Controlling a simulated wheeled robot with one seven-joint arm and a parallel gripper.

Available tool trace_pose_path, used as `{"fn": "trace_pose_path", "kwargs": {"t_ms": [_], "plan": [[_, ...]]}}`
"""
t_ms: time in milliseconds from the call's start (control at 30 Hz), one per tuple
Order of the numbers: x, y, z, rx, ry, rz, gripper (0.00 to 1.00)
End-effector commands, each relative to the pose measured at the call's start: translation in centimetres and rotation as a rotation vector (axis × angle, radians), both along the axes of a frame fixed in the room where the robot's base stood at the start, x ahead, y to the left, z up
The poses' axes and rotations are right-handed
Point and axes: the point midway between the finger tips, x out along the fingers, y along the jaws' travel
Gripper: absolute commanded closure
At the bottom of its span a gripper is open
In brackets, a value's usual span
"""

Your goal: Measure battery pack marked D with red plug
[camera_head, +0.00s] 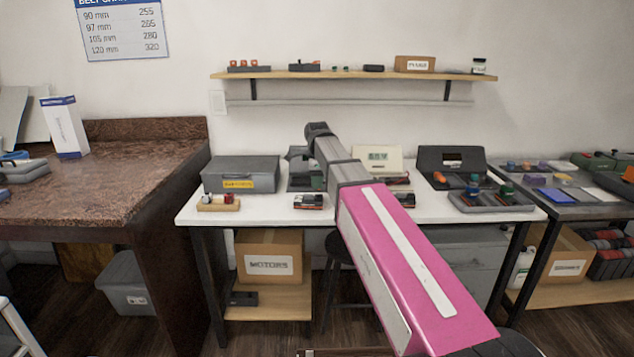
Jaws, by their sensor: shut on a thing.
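My arm reaches from the lower right over the white workbench (270,207), and its far end hides part of the bench. I cannot make out my gripper's fingers or anything held in them; they seem to be behind the arm. A wooden block (207,207) at the bench's front left holds a red plug (229,198) and a dark plug (207,197). A small dark pack with orange-red marks (309,201) lies at the front middle. Another small pack (405,200) is partly hidden right of the arm. Their letters are too small to read. A pale meter (378,156) with a greenish display stands behind.
A grey case (240,174) stands at the back left. A dark item with green parts (304,178) is partly covered by my arm. A shelf (290,75) hangs above.

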Motion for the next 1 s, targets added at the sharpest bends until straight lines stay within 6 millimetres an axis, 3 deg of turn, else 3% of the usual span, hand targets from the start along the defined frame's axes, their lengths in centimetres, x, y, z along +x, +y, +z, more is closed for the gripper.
{"fn": "trace_pose_path", "kwargs": {"t_ms": [1000], "plan": [[0.0, 0.0, -1.3, 0.000, -0.001, 0.000, 1.00]]}}
